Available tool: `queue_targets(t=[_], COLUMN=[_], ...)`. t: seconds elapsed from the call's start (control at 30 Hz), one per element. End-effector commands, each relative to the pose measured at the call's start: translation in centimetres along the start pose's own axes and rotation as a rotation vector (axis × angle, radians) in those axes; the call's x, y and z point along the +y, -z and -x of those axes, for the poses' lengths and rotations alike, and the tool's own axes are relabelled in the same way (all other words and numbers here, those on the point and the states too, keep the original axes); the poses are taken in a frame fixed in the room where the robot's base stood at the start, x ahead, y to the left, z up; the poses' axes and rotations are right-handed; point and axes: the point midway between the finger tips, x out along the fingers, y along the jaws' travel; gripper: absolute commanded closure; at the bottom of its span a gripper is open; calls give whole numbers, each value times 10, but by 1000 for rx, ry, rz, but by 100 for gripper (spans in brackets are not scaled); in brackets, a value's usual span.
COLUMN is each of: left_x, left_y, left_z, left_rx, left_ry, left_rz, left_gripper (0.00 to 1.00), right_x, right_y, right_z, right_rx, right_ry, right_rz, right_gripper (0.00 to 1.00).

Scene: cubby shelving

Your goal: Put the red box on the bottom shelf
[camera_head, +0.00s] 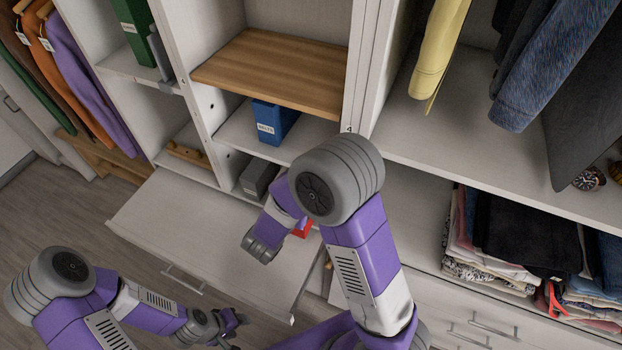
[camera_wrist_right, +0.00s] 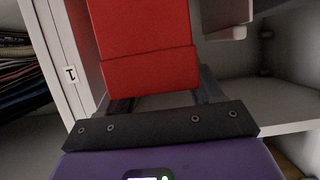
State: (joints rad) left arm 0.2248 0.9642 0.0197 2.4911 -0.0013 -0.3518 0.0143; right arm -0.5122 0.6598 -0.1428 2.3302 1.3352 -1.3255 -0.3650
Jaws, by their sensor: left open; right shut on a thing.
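The red box (camera_wrist_right: 147,45) fills the upper middle of the right wrist view, and a small red part of it (camera_head: 303,229) shows in the head view beside my right forearm. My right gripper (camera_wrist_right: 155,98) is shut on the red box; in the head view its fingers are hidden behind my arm. The bottom shelf (camera_head: 201,172) of the cubby unit lies low, behind the pulled-out white panel. My left gripper (camera_head: 232,322) is open and empty at the lower left, low over the floor and apart from the shelving.
A grey box (camera_head: 258,178) and a brown wooden piece (camera_head: 188,155) sit in the lowest cubbies. A blue box (camera_head: 275,122) stands above, under a wooden board (camera_head: 275,73). The white panel (camera_head: 200,230) juts out in front. Folded clothes (camera_head: 495,245) fill the right side.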

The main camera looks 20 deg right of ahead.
Motion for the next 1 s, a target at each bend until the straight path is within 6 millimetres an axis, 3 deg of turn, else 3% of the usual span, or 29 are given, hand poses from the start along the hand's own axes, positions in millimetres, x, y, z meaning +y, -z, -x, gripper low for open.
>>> queue_targets(t=[0.1, 0.37, 0.53, 0.97, 1.0], left_x=[-1, -2, -4, -6, -6], left_y=[0, 0, 1, 1, 1], left_z=[-4, -7, -12, -17, -17], left_rx=[0, 0, 1, 1, 1], left_ry=[0, 0, 0, 0, 0], left_rz=[0, 0, 0, 0, 0], left_gripper=[49, 49, 49, 49, 49], right_x=[0, 0, 1, -1, 0], right_y=[7, 15, 26, 17, 17], right_z=[-18, -36, -63, -63, -63], right_rx=[2, 2, 3, 2, 0], right_ry=[-1, -1, -3, 2, 2], right_rz=[-3, -2, -5, 0, 0], right_gripper=[95, 95, 95, 95, 30])
